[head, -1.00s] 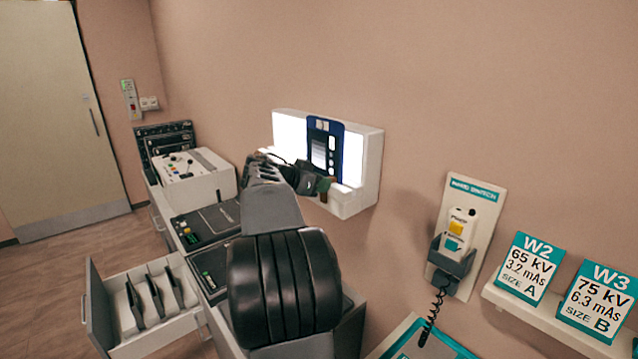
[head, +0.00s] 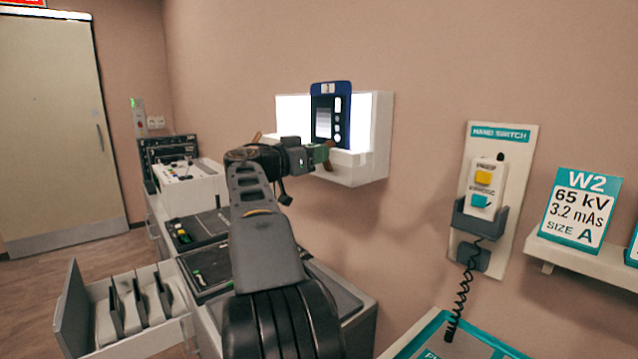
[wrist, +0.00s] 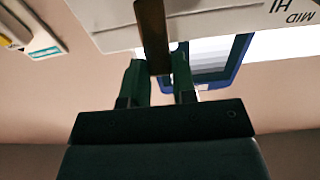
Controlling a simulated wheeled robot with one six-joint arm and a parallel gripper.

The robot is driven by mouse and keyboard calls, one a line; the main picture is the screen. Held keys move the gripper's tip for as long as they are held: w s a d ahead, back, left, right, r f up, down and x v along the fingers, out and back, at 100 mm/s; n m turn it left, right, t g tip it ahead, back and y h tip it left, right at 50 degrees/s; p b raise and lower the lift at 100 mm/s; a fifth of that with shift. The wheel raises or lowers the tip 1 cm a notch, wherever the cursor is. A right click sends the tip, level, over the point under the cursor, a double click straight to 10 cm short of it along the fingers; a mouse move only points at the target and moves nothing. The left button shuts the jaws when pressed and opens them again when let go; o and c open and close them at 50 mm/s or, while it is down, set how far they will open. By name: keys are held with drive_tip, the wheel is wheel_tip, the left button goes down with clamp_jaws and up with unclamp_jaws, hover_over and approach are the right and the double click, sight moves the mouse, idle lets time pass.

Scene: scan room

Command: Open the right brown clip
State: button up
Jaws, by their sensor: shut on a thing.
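A white lightbox (head: 378,125) with a bright panel is fixed to the wall, and a dark blue cassette (head: 345,95) stands at its front. The right brown clip (head: 328,165) is at the lightbox's lower front, mostly covered by my gripper (head: 322,152). In the wrist view the brown clip (wrist: 152,35) runs down between the two green fingers of my gripper (wrist: 158,78), which is shut on it. The blue cassette edge (wrist: 222,72) shows just behind. Another brown piece, probably the left clip (head: 257,137), shows left of my wrist.
A hand switch (head: 484,190) on a wall plate with a coiled cord hangs to the right. A W2 card (head: 580,208) stands on a white shelf. A control console (head: 190,190) and an open drawer (head: 150,335) are at the left.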

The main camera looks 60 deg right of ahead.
drive_tip(key=f+g+h+b, duration=0.1)
drive_tip(key=h+b, duration=0.1)
drive_tip(key=b, duration=0.3)
drive_tip(key=a+f+h+b, duration=0.1)
drive_tip(key=h+b, duration=0.1)
drive_tip(key=b, duration=0.4)
drive_tip(key=shift+w+a+f+g+b, duration=0.15)
drive_tip(key=shift+g+b, duration=0.15)
drive_tip(key=shift+g, duration=0.1)
drive_tip(key=shift+h+b, duration=0.3)
drive_tip(key=shift+b, duration=0.2)
drive_tip(key=shift+r, duration=0.2)
drive_tip(key=o, duration=0.9)
drive_tip(key=shift+w+a+f, duration=0.1)
drive_tip(key=shift+a, duration=0.05)
drive_tip(key=b+v, duration=0.1)
drive_tip(key=v, duration=1.2)
drive_tip(key=shift+a+f+b, duration=0.15)
drive_tip(key=shift+a+b, duration=0.15)
drive_tip(key=shift+b, duration=0.05)
